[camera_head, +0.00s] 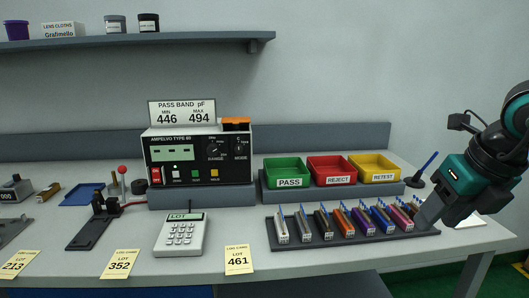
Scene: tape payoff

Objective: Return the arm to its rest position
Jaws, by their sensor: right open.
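My right arm comes in from the right edge, with a black and teal wrist. Its gripper (424,217) points down and left over the right end of a dark rack (342,240). The rack holds a row of several coloured tape pieces, from a white one (281,231) at the left to reddish ones at the right. The gripper is open, and I see nothing held in it. It hides the rack's right end in part; whether it touches the rack I cannot tell. My left gripper is not in view.
Green PASS (289,183), red REJECT (340,179) and yellow RETEST (381,178) bins stand behind the rack. A tester (199,160), a keypad (181,236) and a black fixture (94,226) are further left. A blue pen stand (414,182) is near the wrist. A shelf (200,38) hangs above.

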